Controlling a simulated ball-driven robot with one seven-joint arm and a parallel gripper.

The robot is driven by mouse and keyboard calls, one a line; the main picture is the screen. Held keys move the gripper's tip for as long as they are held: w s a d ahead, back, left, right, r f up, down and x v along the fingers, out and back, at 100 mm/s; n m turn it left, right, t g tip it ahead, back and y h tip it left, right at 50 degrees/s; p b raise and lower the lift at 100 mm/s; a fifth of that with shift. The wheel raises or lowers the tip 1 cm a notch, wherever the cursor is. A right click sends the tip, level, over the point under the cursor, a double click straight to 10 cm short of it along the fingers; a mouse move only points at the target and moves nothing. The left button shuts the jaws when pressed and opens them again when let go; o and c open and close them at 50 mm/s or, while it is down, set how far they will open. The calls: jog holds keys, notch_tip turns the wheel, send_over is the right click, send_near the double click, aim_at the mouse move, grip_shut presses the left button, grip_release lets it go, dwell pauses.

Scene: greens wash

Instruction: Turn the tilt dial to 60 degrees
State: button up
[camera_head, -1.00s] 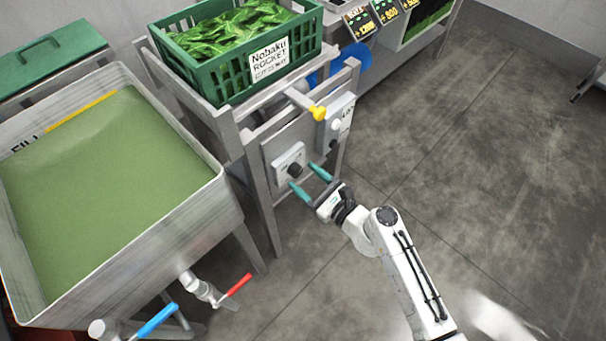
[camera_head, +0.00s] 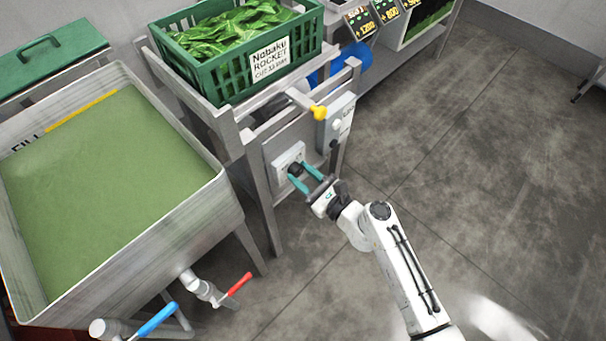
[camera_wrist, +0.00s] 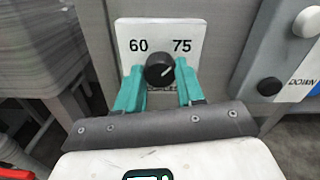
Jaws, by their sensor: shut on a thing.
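The tilt dial (camera_wrist: 159,70) is a round black knob on a white plate (camera_wrist: 128,28) marked 60 at left and 75 at right. In the wrist view its pale pointer line slants up and to the right, toward the 75 side. In the head view the dial (camera_head: 296,169) is on the front of the metal stand. My gripper (camera_wrist: 160,84) has its teal fingers on both sides of the knob and is shut on it. The gripper (camera_head: 303,177) also shows at the dial in the head view, where the fingers partly cover the plate.
A grey control box (camera_head: 335,124) with a DOWN label and a black button (camera_wrist: 269,86) is to the right of the dial. A yellow-tipped handle (camera_head: 318,112) sticks out above. A green crate of leaves (camera_head: 215,84) sits on the stand. A basin (camera_head: 205,197) stands left. Floor at right is clear.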

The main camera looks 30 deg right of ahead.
jog(key=shift+c, duration=0.5)
jog(key=shift+n, duration=0.3)
jog(key=n+b, duration=0.2)
jog(key=shift+f+n, duration=0.2)
jog(key=shift+n, duration=0.2)
jog(key=n+b, duration=0.3)
jog(key=n, duration=0.2)
jog(key=shift+n+b, duration=0.3)
jog(key=shift+b, duration=0.1)
jog(key=n+b, duration=0.3)
jog(key=n, duration=0.1)
jog(key=shift+s+f, duration=0.1)
jog(key=shift+n+b, duration=1.55)
jog(key=shift+n, duration=0.95)
